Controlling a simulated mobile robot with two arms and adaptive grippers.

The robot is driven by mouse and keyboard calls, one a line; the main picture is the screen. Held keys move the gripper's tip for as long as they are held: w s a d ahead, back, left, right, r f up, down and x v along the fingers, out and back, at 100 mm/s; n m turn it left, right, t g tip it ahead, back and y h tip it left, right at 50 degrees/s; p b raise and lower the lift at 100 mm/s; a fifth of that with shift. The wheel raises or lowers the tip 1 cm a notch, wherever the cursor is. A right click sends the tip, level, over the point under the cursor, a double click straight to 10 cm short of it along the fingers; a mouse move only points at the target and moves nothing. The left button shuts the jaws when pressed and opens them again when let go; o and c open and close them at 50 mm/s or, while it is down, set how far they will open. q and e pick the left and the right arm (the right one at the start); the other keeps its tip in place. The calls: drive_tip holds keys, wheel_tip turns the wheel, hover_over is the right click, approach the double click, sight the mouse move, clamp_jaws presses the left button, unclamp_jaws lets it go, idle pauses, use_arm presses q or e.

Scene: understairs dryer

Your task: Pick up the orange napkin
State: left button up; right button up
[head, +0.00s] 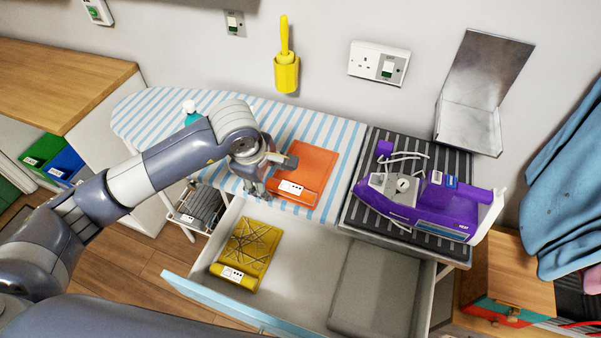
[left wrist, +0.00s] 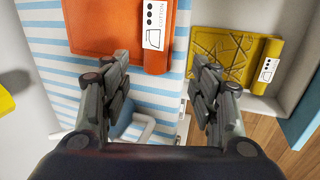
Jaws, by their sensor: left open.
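The orange napkin (head: 312,166) lies flat on the blue-and-white striped ironing board (head: 145,110), with a white label (head: 298,190) along its near edge. In the left wrist view the orange napkin (left wrist: 105,30) is at the top, beyond the fingertips, with its label (left wrist: 154,24) at its right edge. My left gripper (head: 275,176) is at the napkin's left side in the head view. Its fingers (left wrist: 165,72) are apart with nothing between them. I cannot tell how high the fingertips are above the board. My right gripper is not in view.
An open drawer (head: 300,240) in front holds a yellow folded cloth (head: 250,252) and a grey flat item (head: 370,285). A purple iron (head: 440,205) stands on a striped grey pad (head: 375,150) to the right. A teal-and-white bottle (head: 190,112) stands behind my left arm.

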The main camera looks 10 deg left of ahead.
sight(275, 185)
use_arm(q)
drive_tip(key=shift+f, duration=0.3)
drive_tip(key=shift+w+d+f, duration=0.1)
drive_tip(key=shift+w+f, duration=0.1)
drive_tip(key=shift+f, duration=0.1)
drive_tip(key=p+x, duration=0.2)
drive_tip(key=x, duration=0.2)
drive_tip(key=shift+w+d+f, duration=0.1)
drive_tip(key=shift+w+f, duration=0.1)
drive_tip(key=shift+f, duration=0.15)
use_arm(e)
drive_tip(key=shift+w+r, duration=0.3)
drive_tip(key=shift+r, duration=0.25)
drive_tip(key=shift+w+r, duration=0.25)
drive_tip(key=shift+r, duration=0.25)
use_arm(q)
drive_tip(key=c, duration=1.1)
drive_tip(key=shift+c, duration=0.2)
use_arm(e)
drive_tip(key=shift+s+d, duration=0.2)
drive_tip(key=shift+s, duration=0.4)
